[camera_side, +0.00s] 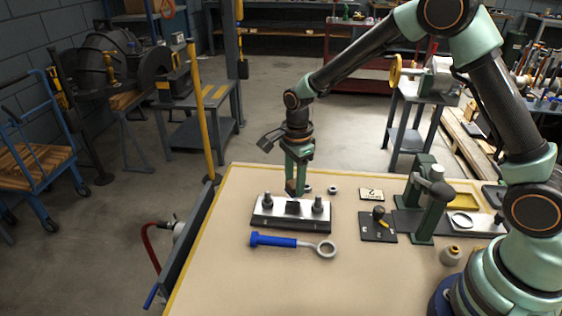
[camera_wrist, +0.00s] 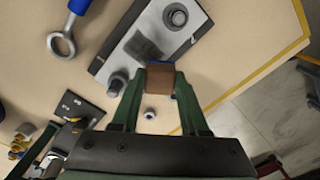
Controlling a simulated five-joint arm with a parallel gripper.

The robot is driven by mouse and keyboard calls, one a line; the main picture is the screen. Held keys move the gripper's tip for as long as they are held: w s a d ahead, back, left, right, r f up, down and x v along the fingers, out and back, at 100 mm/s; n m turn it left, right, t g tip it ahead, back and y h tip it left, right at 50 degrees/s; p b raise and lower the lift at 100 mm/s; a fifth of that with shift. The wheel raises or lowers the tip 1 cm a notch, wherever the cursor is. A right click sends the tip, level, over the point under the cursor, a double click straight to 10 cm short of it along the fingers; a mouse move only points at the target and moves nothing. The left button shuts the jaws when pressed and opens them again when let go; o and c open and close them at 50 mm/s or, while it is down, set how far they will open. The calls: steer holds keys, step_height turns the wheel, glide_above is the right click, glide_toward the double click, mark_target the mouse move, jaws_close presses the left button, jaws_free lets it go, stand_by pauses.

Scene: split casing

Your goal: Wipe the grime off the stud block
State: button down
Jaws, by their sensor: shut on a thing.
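The stud block (camera_side: 268,213) is a pale metal plate on a dark base, with two upright dark studs. It lies on the bench, and a dark patch (camera_side: 293,208) marks its top between the studs. In the wrist view the block (camera_wrist: 158,28) runs diagonally above the fingers, with the dark patch (camera_wrist: 139,45) between its studs. My gripper (camera_side: 295,179) is shut on a brown block-shaped wiper (camera_wrist: 160,80), which has a blue edge at its far end. The wiper is at the block's far side, close to the patch; I cannot tell whether it touches.
A blue-handled ring wrench (camera_side: 275,241) lies in front of the block. Small nuts (camera_side: 333,189) sit behind it. To the right are a dark plate with a knob (camera_side: 378,228) and a green stand (camera_side: 428,205). The front left of the bench is clear.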

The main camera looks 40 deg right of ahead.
mark_target(291, 217)
steer(key=shift+f, duration=0.5)
steer(key=shift+s+a+f, duration=0.35)
steer(key=shift+a+f, duration=0.05)
steer(key=shift+f, duration=0.2)
steer(key=shift+s+a, duration=1.85)
steer(key=shift+w+d, duration=2.25)
steer(key=shift+r, duration=4.15)
